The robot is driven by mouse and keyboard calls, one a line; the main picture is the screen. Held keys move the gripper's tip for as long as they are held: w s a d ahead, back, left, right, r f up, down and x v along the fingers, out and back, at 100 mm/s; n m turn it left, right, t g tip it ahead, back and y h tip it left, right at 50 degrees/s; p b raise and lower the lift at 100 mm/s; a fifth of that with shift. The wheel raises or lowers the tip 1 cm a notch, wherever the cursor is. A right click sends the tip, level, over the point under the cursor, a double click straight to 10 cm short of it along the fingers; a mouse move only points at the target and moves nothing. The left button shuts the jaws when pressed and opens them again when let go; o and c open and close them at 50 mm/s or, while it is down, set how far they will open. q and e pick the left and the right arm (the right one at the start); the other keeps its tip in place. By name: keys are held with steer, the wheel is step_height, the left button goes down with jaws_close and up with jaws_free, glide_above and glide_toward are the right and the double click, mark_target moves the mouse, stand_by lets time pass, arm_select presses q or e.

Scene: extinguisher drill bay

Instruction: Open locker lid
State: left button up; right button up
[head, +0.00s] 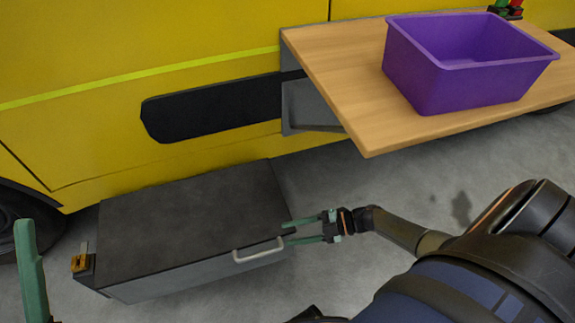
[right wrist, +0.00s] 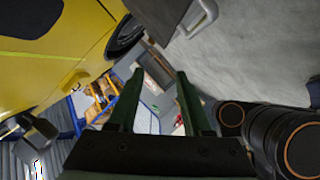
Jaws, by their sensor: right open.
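The locker is a long dark grey box on the floor, and its flat lid (head: 185,220) is down. A pale bar handle (head: 258,252) sits at the front edge near the right end. My right gripper (head: 288,232) is open and empty at the locker's right end, its green fingers pointing left, just right of the handle and apart from it. In the right wrist view, the handle (right wrist: 204,18) shows at the top, off to the side of the open fingers (right wrist: 160,74). One green finger of my left gripper (head: 30,270) shows at the lower left; the rest is hidden.
A yellow vehicle (head: 120,60) stands behind the locker. A wooden shelf (head: 335,90) with a purple bin (head: 450,85) juts out above and right of it. A brass-coloured latch (head: 80,263) is at the locker's left end. Grey floor (head: 330,190) is clear right of the locker.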

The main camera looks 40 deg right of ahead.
steer(key=shift+v, duration=1.75)
